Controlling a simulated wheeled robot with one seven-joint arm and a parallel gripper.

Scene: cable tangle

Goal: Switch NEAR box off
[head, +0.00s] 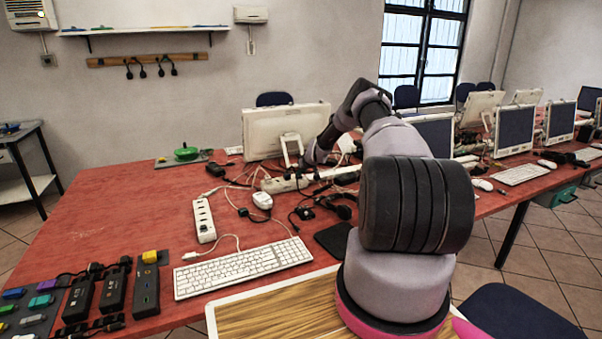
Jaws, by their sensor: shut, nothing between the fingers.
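My arm reaches over the table and bends down beside the back of the white monitor. My gripper (306,163) is small and dark at its end, shut with nothing in it, above the cable tangle near a white power strip (285,184). Its fingertips are hard to make out. A black box (146,288) with a yellow block on top stands at the front left. No label shows which is the NEAR box, and switch positions are too small to read.
Tangled cables and a white mouse (262,200) lie mid-table. A white keyboard (243,268) is in front. The monitor (262,130) stands close to my gripper. Black adapters (80,298) line the front left. The red table (120,210) is clear at left.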

